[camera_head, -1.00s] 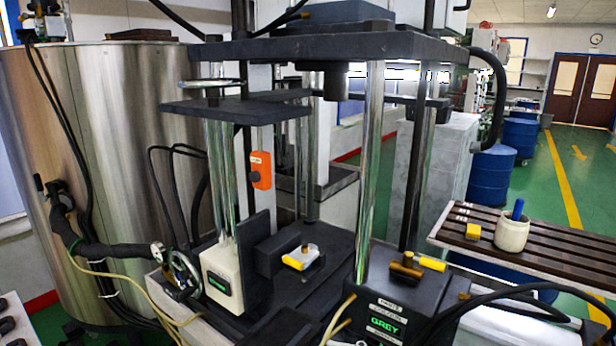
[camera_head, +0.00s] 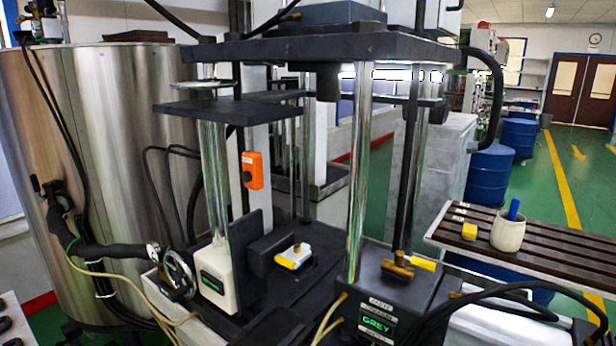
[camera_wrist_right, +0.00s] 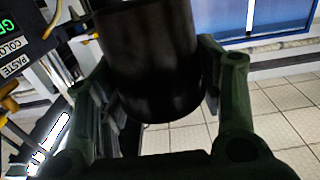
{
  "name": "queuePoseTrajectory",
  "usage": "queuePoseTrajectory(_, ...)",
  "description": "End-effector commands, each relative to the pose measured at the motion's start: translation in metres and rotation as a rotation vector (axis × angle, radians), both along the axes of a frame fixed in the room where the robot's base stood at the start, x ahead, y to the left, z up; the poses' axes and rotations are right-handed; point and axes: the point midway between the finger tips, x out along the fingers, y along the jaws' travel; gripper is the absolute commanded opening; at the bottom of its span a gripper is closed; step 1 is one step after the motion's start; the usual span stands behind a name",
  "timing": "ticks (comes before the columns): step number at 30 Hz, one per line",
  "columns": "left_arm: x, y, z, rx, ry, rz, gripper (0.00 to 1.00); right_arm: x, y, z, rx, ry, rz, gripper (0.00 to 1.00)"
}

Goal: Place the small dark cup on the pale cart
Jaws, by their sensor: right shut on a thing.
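The small dark cup (camera_wrist_right: 150,55) fills the upper middle of the right wrist view. It looks like a smooth, near-black cylinder, and its top runs out of the picture. My right gripper (camera_wrist_right: 158,75) is shut on it, with one finger on each side. Neither this gripper nor the cup shows in the head view. My left gripper is in neither view. A pale surface (camera_head: 14,308) with small dark items is cut off at the lower left of the head view; I cannot tell whether it is the pale cart.
A press with the green-lit GREY box (camera_head: 378,322) stands close in front. A large steel tank (camera_head: 120,150) is at the left. Green floor lies open beyond the bench.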

Motion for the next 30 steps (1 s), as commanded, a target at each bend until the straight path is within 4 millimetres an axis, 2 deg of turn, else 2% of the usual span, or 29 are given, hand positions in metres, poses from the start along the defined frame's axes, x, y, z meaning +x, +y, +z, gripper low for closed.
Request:
queuePoseTrajectory(11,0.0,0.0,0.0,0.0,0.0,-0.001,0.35,-0.008,-0.034,-0.027,-0.005,0.017,-0.3,0.35)
queuePoseTrajectory(26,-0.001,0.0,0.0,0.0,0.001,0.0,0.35,-0.021,-0.106,-0.074,-0.003,0.017,-0.94,0.35)
queuePoseTrajectory(30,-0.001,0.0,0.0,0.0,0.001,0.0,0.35,-0.02,-0.105,-0.072,0.004,0.015,-0.943,0.35)
